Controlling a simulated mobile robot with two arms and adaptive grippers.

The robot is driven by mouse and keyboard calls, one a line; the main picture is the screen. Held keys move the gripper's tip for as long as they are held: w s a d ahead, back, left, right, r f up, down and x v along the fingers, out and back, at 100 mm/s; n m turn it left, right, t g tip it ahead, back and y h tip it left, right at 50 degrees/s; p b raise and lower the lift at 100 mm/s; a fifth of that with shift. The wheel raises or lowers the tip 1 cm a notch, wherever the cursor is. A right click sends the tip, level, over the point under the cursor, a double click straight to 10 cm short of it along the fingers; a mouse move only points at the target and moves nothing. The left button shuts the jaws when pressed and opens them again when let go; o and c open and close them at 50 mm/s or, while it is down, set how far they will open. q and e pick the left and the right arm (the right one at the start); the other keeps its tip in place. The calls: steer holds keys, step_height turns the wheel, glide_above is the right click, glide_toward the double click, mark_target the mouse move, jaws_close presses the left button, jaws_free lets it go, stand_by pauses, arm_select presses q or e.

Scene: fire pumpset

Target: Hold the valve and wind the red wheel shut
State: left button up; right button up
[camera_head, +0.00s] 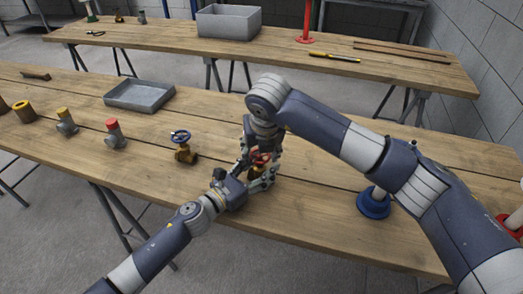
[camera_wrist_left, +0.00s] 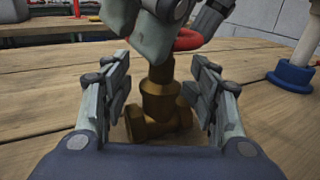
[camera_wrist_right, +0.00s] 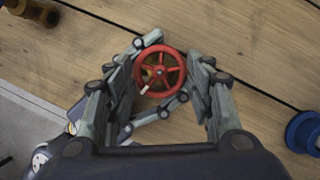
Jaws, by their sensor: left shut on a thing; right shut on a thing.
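The brass valve (camera_wrist_left: 160,102) stands upright on the wooden table, with a red wheel (camera_wrist_right: 174,77) on top. My left gripper (camera_wrist_left: 164,98) is shut on the valve's brass body from the side, low over the table. My right gripper (camera_wrist_right: 174,62) points down from above and is shut on the red wheel, a finger on each side of its rim. In the head view the wheel (camera_head: 258,157) is partly hidden by both grippers, and the brass body is mostly covered. The left gripper's fingers show beneath the wheel in the right wrist view.
A brass valve with a blue wheel (camera_head: 183,150) stands to the left. Farther left are a red-capped fitting (camera_head: 115,135), a yellow-capped fitting (camera_head: 66,123) and a grey tray (camera_head: 139,96). A blue-based stand (camera_head: 374,206) is to the right.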

steer(key=m, duration=0.1)
steer(key=m+h, duration=0.1)
steer(key=m, duration=0.1)
steer(key=shift+a+m, duration=0.25)
steer(key=shift+m, duration=0.15)
steer(key=m+h, duration=0.1)
steer(key=m, duration=0.2)
steer(key=shift+w+a+m+h, duration=0.1)
steer(key=shift+a+m+h, duration=0.05)
steer(key=shift+m+h, duration=0.25)
steer(key=m+g+h, duration=0.1)
steer(key=m, duration=0.2)
steer(key=shift+w+a, duration=0.1)
steer(key=shift+w+m+g+h, duration=0.15)
steer(key=shift+m+g+h, duration=0.35)
steer(key=shift+m, duration=1.3)
steer(key=o, duration=1.1)
steer(key=shift+c, duration=0.2)
steer(key=shift+a, duration=0.1)
steer(key=shift+r, duration=0.1)
